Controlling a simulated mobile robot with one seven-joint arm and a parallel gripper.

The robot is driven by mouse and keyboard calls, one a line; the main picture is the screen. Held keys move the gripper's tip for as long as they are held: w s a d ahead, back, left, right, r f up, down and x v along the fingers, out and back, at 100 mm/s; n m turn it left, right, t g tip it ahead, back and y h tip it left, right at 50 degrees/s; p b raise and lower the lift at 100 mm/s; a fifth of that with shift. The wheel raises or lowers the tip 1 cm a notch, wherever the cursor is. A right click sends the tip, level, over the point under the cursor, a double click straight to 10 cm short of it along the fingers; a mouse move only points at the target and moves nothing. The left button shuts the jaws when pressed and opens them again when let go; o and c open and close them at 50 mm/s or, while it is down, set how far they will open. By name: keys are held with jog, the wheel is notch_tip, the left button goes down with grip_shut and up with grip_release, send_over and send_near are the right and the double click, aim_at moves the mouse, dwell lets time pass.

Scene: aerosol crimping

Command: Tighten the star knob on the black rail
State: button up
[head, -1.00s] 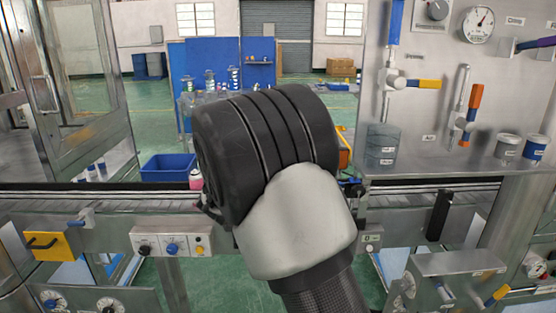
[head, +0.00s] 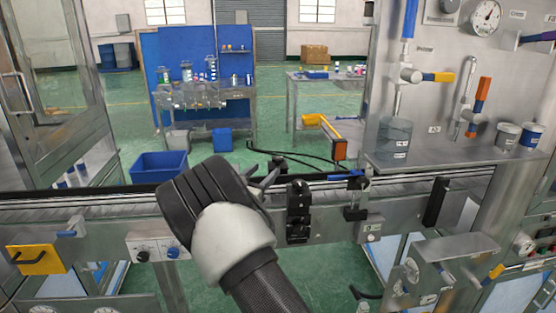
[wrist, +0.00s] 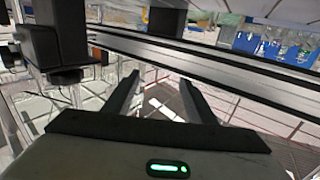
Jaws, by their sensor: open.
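A black clamp-like block (head: 298,212) stands on the conveyor's front side, right of my gripper. In the wrist view a black block (wrist: 45,42) shows at the upper left. I cannot make out a star shape on either block, so the star knob is not clearly seen. My gripper (head: 270,172) is open at the conveyor's front edge, left of the clamp. Its two spread fingers (wrist: 162,88) hold nothing.
A second bracket (head: 356,198) with a blue part stands farther right on the conveyor. A steel shelf with a glass beaker (head: 394,138) stands at the right. A blue bin (head: 160,166) lies behind.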

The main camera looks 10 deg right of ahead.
aim_at(274, 161)
jog(key=x, duration=1.1)
jog(key=c, duration=1)
jog(key=shift+w+r+m+g+h, duration=0.1)
jog(key=shift+m+g+h, duration=0.35)
jog(key=shift+h, duration=0.25)
jog(key=shift+c, duration=0.2)
jog(key=shift+m+g, duration=0.25)
jog(key=shift+m, duration=0.1)
jog(key=o, duration=1)
jog(key=shift+o, duration=0.2)
